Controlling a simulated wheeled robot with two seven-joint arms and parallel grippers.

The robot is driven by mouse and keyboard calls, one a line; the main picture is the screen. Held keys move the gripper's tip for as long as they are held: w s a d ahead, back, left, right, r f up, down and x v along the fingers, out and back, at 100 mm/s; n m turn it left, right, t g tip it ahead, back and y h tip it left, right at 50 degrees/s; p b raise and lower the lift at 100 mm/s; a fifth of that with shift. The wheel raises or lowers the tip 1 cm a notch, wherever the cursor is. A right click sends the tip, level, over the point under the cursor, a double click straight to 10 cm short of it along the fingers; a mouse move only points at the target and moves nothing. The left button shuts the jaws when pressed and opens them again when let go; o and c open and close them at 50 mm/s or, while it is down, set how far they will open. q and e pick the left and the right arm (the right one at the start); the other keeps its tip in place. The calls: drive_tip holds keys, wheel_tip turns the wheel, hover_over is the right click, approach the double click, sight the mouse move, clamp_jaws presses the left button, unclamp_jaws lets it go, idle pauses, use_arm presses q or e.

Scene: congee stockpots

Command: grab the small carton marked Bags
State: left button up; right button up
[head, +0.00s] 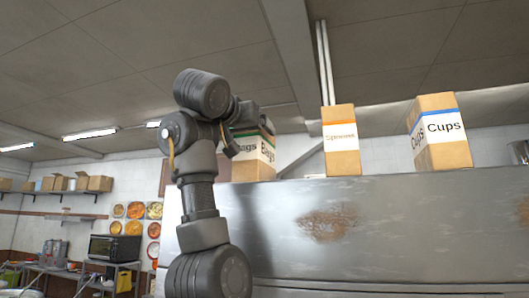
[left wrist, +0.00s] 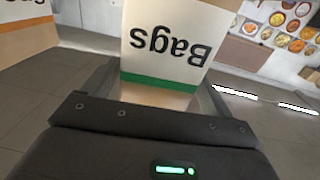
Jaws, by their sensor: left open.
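The carton marked Bags (head: 252,168) is brown with a white label and a green stripe. It stands on top of the tall metal surface, partly hidden behind my left arm in the head view. In the left wrist view the Bags carton (left wrist: 170,45) appears upside down, straight ahead between the fingers. My left gripper (head: 248,114) is raised at the carton's upper part. In the left wrist view its two fingers are spread apart to either side of the carton; I cannot tell whether they touch it. My right gripper is in neither view.
A Spoons carton (head: 341,160) with an orange stripe and a larger Cups carton (head: 440,145) stand to the right on the worn metal surface (head: 400,220). The Spoons carton also shows at the left wrist view's edge (left wrist: 22,38). A wall shelf (head: 50,193) holds boxes at far left.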

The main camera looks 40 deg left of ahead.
use_arm(q)
drive_tip(key=w, duration=0.3)
drive_tip(key=shift+w+a+f, duration=0.15)
drive_tip(key=shift+w+f, duration=0.15)
drive_tip(key=shift+f, duration=0.1)
drive_tip(key=shift+s+r, duration=0.15)
drive_tip(key=shift+s, duration=0.4)
drive_tip(key=shift+s+r, duration=0.15)
drive_tip(key=shift+s, duration=0.35)
drive_tip(key=shift+c, duration=1.3)
drive_tip(key=shift+s, duration=0.3)
drive_tip(key=shift+c, duration=1.3)
drive_tip(key=shift+w, duration=0.1)
drive_tip(key=shift+c, duration=1.2)
drive_tip(key=shift+w, duration=0.25)
drive_tip(key=shift+c, duration=1.1)
drive_tip(key=shift+w+f, duration=0.1)
drive_tip(key=shift+w, duration=0.05)
drive_tip(key=shift+c, duration=1.3)
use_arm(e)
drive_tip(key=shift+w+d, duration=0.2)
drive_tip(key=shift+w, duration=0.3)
